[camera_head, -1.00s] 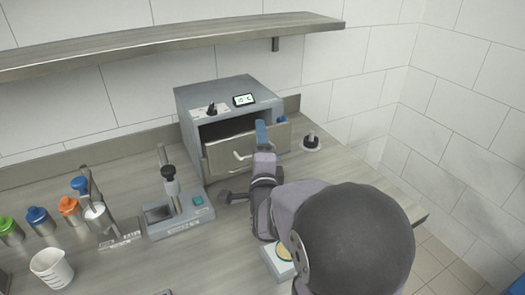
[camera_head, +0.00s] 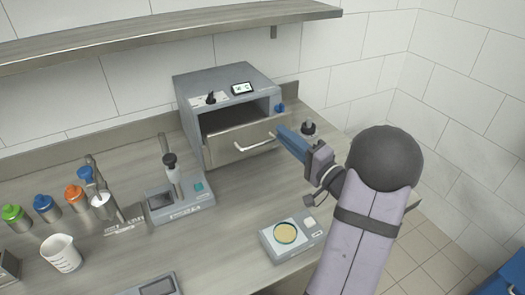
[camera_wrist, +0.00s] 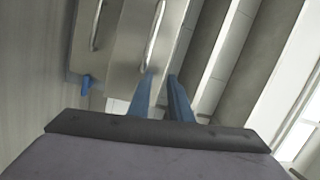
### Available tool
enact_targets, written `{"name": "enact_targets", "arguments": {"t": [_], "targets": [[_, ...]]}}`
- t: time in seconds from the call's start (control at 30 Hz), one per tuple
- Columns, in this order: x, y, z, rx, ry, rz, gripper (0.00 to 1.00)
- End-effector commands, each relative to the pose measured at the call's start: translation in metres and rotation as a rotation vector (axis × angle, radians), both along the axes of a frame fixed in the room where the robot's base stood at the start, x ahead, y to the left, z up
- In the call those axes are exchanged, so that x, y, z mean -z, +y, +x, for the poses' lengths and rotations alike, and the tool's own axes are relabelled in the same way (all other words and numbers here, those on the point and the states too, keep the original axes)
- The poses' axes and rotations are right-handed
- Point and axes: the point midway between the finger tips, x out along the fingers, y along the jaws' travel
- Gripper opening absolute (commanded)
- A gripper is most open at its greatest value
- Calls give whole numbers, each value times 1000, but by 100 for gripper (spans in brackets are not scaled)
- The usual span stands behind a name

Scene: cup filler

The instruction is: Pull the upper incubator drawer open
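The grey incubator (camera_head: 187,98) stands against the back wall in the head view. The upper drawer's front (camera_head: 228,151), with a bar handle (camera_head: 255,148), stands forward below a dark opening, so it looks partly open. In the wrist view two handled fronts show: the upper drawer (camera_wrist: 140,40) and the lower drawer (camera_wrist: 85,55). My gripper (camera_head: 280,129) is at the right end of the upper drawer front. Its two blue fingers (camera_wrist: 163,77) are apart with a gap between them. The upper handle (camera_wrist: 155,35) ends close to the fingertips; I cannot tell whether they touch.
A dish on a small scale (camera_head: 286,234) sits on the bench left of my arm. A stand device (camera_head: 180,202) is left of the incubator, with several capped bottles (camera_head: 77,197) and a beaker (camera_head: 62,254) farther left. A shelf (camera_head: 150,37) runs above.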

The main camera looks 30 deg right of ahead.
Motion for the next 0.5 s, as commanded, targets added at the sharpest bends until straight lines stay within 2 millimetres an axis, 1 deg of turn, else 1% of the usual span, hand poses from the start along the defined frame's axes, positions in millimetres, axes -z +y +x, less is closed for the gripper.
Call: {"name": "enact_targets", "arguments": {"t": [0.03, 0.13, 0.2, 0.3, 0.5], "targets": [[28, 12, -9, -67, 25, 42, 28], [42, 22, -22, -148, 16, 93, 28], [47, 27, -29, -186, 12, 118, 28], [50, 31, -34, -217, 7, 135, 25], [49, 34, -33, -227, 6, 139, 25]]}}
